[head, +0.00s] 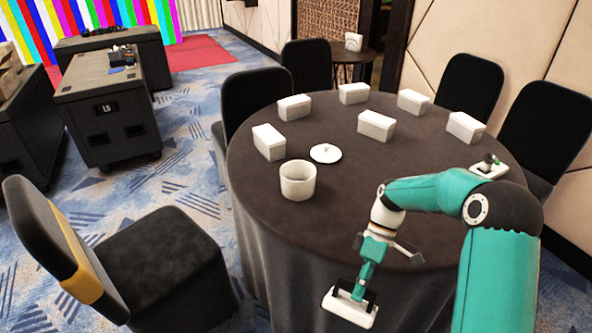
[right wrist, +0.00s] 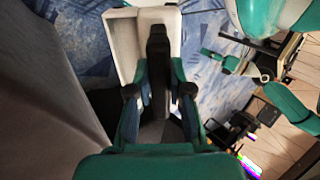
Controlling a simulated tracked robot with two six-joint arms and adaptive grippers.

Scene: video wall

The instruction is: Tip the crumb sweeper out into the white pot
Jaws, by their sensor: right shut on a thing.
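The white pot (head: 298,182) stands upright and open on the round dark table, near its left front edge. A round white lid with a small knob (head: 325,153) lies behind it. My right gripper (head: 360,290) is shut on the crumb sweeper (head: 345,309), a pale, flat-ended piece held low in front of the table's near edge, to the right of and nearer than the pot. In the right wrist view the sweeper (right wrist: 122,45) shows beyond the fingers, partly covered by them. Its contents cannot be seen. Teal parts at the right of that view look like my left arm; its jaws are unclear.
Several white lidded boxes (head: 269,142) stand around the table (head: 345,205). A small white tray (head: 489,168) with items lies at the right edge. Black chairs (head: 150,262) surround the table. Dark cases (head: 110,105) stand at the left. Bare tabletop lies right of the pot.

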